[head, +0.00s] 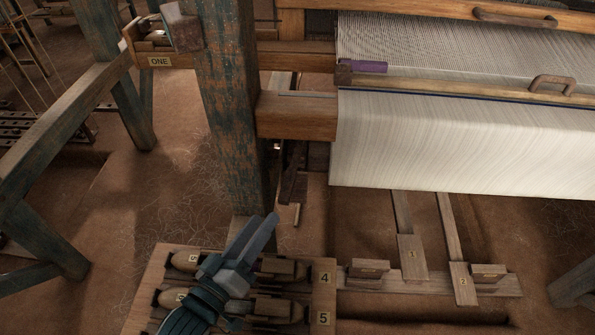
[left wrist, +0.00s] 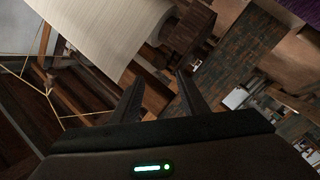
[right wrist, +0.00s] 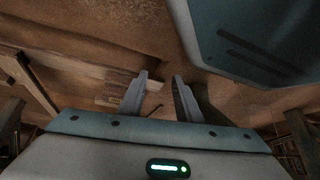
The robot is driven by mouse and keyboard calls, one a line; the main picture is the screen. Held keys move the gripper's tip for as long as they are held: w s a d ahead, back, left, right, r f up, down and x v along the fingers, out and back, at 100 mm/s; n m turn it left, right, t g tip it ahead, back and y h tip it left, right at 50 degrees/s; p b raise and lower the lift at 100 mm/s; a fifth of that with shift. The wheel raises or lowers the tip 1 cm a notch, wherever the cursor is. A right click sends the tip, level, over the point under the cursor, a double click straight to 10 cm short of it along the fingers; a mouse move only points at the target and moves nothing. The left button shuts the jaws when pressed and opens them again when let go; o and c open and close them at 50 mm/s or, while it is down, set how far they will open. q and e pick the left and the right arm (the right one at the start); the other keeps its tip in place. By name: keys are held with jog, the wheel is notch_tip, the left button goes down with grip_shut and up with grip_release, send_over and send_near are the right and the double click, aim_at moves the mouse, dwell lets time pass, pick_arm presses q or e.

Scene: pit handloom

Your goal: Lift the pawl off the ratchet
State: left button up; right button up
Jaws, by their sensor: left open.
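A dark narrow bar (head: 291,183), which may be the pawl, hangs below the left end of the cloth beam, beside the blue-worn post. I cannot make out the ratchet's teeth in the head view. The left wrist view shows the end of the white cloth roll (left wrist: 118,32), with dark parts beside it too dim to tell apart. My left gripper (head: 257,223) is open and empty, above the shuttle tray and below the dark bar, apart from it. Its fingers also show in the left wrist view (left wrist: 160,76). My right gripper (right wrist: 160,78) is open and empty over the brown floor, outside the head view.
The blue-worn post (head: 228,110) stands left of the beam. A wooden tray (head: 146,285) with several shuttles lies beneath my left gripper. White cloth (head: 450,145) stretches across the right. Treadles (head: 411,259) lie below it. The earth floor (head: 150,200) left of the post is open.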

aim_at(294, 178)
pick_arm(q)
jog(key=p+x, duration=0.3)
jog(key=x, duration=1.2)
jog(key=shift+d+r, duration=0.1)
jog(key=shift+x, duration=0.85)
jog(key=shift+w, duration=0.1)
pick_arm(e)
jog(key=s+d+f+g, duration=0.1)
jog(key=s+d, duration=0.1)
jog(key=s, duration=0.3)
jog(key=s+d+f+g+h, duration=0.1)
jog(key=s+d+g, duration=0.1)
jog(key=s, duration=0.4)
jog(key=shift+d+f, duration=0.35)
jog(key=shift+f, duration=0.05)
pick_arm(q)
jog(key=shift+c, duration=0.3)
pick_arm(e)
jog(key=shift+s, duration=0.1)
pick_arm(q)
grip_shut()
pick_arm(e)
jog(key=shift+s, duration=0.15)
